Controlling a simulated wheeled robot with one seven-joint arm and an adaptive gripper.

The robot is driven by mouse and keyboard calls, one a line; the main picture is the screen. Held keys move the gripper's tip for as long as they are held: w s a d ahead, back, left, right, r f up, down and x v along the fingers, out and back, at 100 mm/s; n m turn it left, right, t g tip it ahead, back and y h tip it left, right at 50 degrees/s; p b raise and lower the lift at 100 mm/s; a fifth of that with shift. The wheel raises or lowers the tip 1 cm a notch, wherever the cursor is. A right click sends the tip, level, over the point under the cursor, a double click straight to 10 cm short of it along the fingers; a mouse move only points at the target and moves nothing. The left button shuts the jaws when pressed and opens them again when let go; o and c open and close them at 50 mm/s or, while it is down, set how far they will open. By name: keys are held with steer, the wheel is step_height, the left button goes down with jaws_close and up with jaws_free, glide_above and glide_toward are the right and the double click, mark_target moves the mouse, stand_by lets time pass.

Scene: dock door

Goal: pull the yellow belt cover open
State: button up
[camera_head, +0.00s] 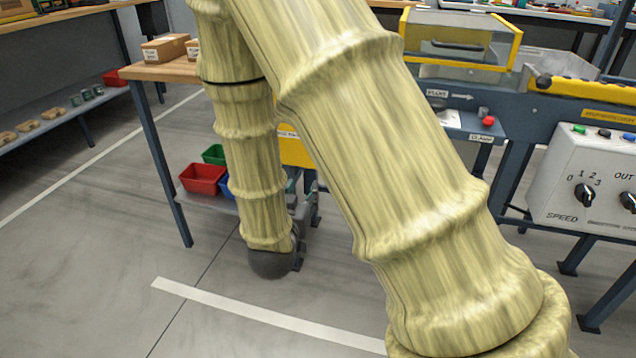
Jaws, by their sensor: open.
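The belt cover (512,42) is a yellow-framed guard with a clear panel and a bar handle (457,48), standing on the conveyor at the upper right. It looks lowered over the belt. My arm, in a pale yellow sleeve, crosses the middle of the view and bends down to a dark rounded wrist. My gripper (298,232) shows only in part as grey pieces beside that wrist, low and left of the cover and well apart from it. Its fingertips are hard to make out, and nothing is seen held in it.
A control box (585,185) with knobs and buttons is at the right, near a red button (489,121). A wooden-topped table (165,72) carries cardboard boxes, with a red bin (202,179) below. Shelving is at far left. Floor at lower left is clear.

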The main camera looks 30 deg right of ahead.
steer(key=w+d+r+m+h+b, duration=0.1)
steer(key=w+d+r+h+b, duration=0.1)
steer(key=w+d+b, duration=0.4)
steer(key=shift+w+d+m+b, duration=0.4)
steer(key=shift+d+b, duration=0.25)
steer(key=shift+d, duration=0.9)
jaws_close()
